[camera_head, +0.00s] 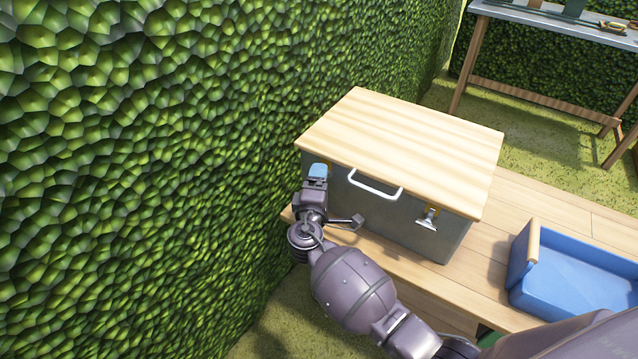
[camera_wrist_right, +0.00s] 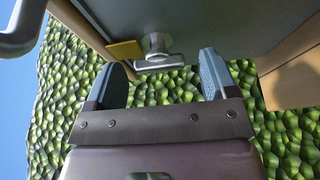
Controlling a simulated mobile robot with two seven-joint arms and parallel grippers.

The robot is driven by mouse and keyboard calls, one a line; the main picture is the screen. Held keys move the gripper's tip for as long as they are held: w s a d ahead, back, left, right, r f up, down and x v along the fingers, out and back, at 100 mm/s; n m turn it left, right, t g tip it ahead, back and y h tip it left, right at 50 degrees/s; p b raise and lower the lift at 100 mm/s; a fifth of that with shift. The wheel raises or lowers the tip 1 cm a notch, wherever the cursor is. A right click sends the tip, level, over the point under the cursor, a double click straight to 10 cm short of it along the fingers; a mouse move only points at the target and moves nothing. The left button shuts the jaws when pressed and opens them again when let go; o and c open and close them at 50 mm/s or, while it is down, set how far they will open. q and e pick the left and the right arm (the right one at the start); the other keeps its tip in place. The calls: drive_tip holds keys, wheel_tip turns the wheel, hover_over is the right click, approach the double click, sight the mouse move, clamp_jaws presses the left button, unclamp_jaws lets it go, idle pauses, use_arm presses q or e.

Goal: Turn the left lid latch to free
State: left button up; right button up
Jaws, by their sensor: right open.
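The grey box (camera_head: 400,224) with a pale wooden lid (camera_head: 405,135) stands on a wooden bench. My right gripper (camera_head: 318,172) is at the left end of its front and mostly hides the left latch there. In the right wrist view the left latch (camera_wrist_right: 158,62) shows as a metal crossbar on a round stem, beside a yellow plate (camera_wrist_right: 125,50). My right gripper (camera_wrist_right: 160,72) is open, with one finger on each side of the crossbar and a visible gap to both. Contact is not seen. The right latch (camera_head: 428,218) is in plain view. My left gripper is out of view.
A white bar handle (camera_head: 376,192) is on the box front, right of my right gripper. A leafy hedge (camera_head: 150,180) rises close on the left. A blue tray (camera_head: 570,280) sits on the bench (camera_head: 490,230) at right. A table (camera_head: 560,18) stands behind.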

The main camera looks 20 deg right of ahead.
drive_tip(key=v, duration=1)
drive_tip(key=shift+s+a+p, duration=0.15)
drive_tip(key=shift+s+p, duration=0.15)
drive_tip(key=shift+s, duration=0.05)
